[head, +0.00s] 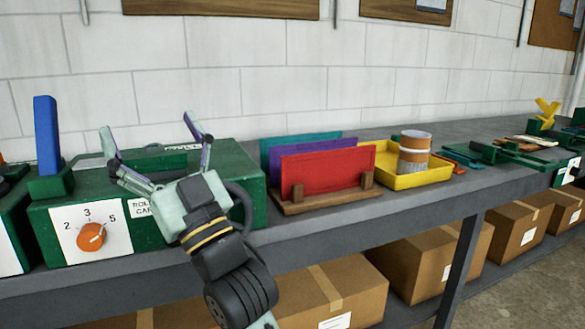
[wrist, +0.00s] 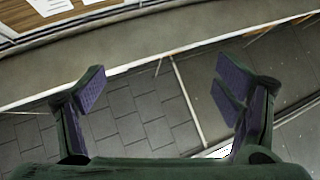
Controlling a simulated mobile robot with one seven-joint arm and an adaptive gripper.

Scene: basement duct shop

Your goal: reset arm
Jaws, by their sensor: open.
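My gripper (head: 153,138) is open and empty in the head view. Its two fingers are spread wide and point up and to the left, in front of the green machine (head: 240,207) with the orange dial (head: 91,237). My arm rises from the bottom of the picture. In the wrist view my gripper (wrist: 165,92) shows both purple-padded fingers far apart. Nothing is between them. Beyond them are a tiled surface and a pale ledge. I cannot tell how far my gripper is above the machine.
A blue lever (head: 47,135) stands upright at left. Cardboard boxes (head: 345,297) sit below the grey bench (head: 310,228).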

